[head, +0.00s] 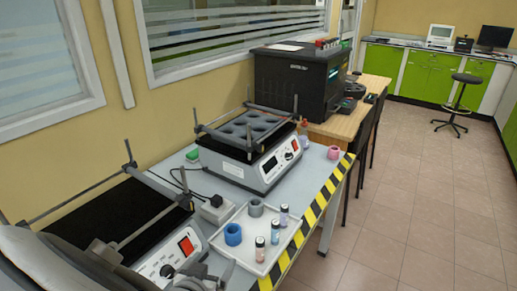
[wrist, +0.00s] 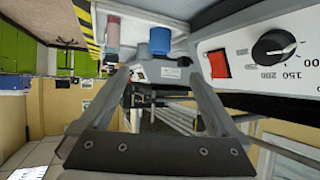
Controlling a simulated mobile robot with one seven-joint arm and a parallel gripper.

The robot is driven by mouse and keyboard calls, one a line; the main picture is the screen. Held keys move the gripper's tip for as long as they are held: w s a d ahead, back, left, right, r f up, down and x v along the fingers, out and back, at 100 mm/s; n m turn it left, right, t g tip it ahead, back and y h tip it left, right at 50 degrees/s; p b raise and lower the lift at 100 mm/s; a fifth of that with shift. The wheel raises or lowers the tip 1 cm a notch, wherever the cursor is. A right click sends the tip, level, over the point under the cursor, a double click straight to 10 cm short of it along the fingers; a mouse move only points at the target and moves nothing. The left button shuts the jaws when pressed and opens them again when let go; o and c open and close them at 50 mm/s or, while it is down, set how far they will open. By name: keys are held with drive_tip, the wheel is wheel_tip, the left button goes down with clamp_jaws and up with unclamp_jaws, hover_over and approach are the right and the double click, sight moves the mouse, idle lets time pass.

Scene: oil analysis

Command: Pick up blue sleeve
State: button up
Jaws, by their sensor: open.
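The blue sleeve (head: 233,234) is a short open cylinder. It stands upright at the left side of a white tray (head: 229,261) in the head view. In the head view my arm comes in at the lower left, and part of the hand is cut off by the bottom edge.
A grey sleeve (head: 256,208) and several small vials (head: 275,233) share the tray. A hotplate device with a red switch (head: 186,245) stands close left of it. A shaker (head: 250,150) stands behind. A pink sleeve (head: 333,152) sits farther back near the striped table edge (head: 318,206).

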drive_tip(key=b, duration=0.5)
approach(231, 235)
drive_tip(key=x, duration=0.5)
drive_tip(key=shift+w+d, duration=0.2)
drive_tip(key=b+x, duration=0.1)
drive_tip(key=x, duration=0.1)
drive_tip(key=b+x, duration=0.1)
drive_tip(key=x, duration=0.1)
drive_tip(key=shift+w+a+f, duration=0.15)
drive_tip(key=shift+w+a, duration=0.05)
drive_tip(key=shift+w, duration=0.15)
drive_tip(key=shift+w+f+b, duration=0.1)
drive_tip(key=shift+w+b, duration=0.25)
drive_tip(key=c, duration=1.4)
